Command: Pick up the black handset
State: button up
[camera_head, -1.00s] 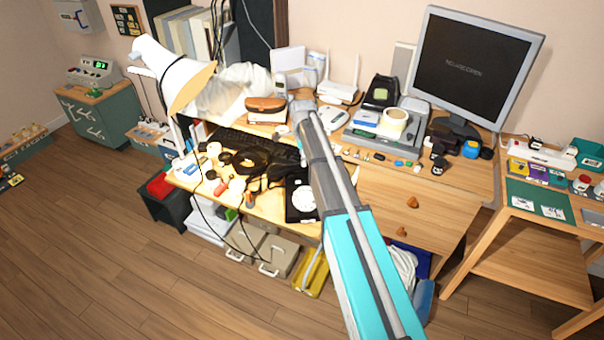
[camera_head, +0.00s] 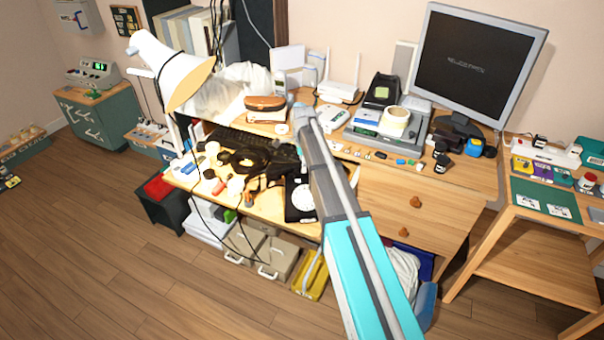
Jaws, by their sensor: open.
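A black dial phone (camera_head: 300,200) with a white dial lies on the pulled-out lower surface of the desk, just left of my arm, which covers its right side. Dark items and cables (camera_head: 272,172) lie up and left of the phone. I cannot tell for certain which of them is the black handset. My arm reaches in from the bottom right, over the desk. Its far grey end, with my gripper (camera_head: 301,113), is above the desk near the back of the pull-out. The jaws are open, with nothing seen in them. The fingers are too small to make out.
A white lamp (camera_head: 185,72) stands at the left of the desk. A keyboard (camera_head: 228,138) and several small parts crowd the pull-out. A monitor (camera_head: 472,68) and a grey device with a tape roll (camera_head: 396,122) stand at the right. The floor (camera_head: 110,250) at the left is clear.

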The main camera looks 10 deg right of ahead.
jog(key=shift+f+b, duration=0.55)
jog(key=shift+f, duration=0.25)
jog(key=shift+c, duration=0.3)
grip_shut()
